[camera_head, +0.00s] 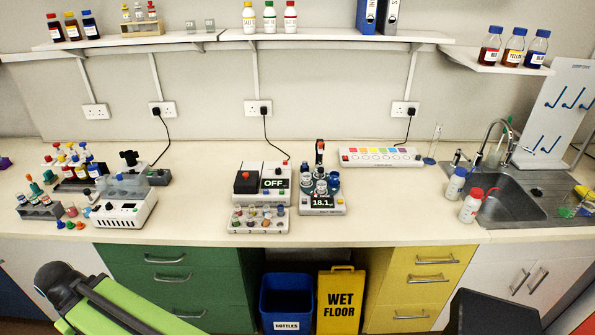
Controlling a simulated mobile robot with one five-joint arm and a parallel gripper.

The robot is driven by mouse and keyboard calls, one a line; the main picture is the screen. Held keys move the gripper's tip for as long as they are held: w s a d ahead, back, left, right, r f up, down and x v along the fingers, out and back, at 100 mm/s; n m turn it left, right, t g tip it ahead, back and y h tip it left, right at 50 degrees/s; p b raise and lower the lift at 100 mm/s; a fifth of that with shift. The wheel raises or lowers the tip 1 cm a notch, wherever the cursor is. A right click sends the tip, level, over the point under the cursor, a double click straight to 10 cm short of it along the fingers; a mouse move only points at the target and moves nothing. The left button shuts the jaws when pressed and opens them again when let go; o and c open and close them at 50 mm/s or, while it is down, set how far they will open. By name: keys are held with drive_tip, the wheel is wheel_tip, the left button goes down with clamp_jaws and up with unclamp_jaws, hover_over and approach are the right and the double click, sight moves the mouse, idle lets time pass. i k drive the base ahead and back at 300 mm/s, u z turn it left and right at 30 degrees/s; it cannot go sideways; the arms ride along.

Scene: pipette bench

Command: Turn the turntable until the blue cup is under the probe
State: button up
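The probe (320,147) is a dark upright part with a reddish top at the back of the device, above the cups. Which cup is under it cannot be made out. My gripper is not in view; a green and black part of my arm shows at the lower left.
Left of the turntable stand a box marked OFF (275,169) and a rack of coloured knobs (240,227). Behind right lies a strip with coloured squares (380,157). Two white bottles (472,205) stand by the sink (520,193). The bench front before the turntable is clear.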

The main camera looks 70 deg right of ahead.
sight(311, 190)
drive_tip(key=u, duration=0.15)
drive_tip(key=k, duration=1.25)
drive_tip(key=z, duration=1.05)
drive_tip(key=i, duration=1)
drive_tip(key=u, duration=0.05)
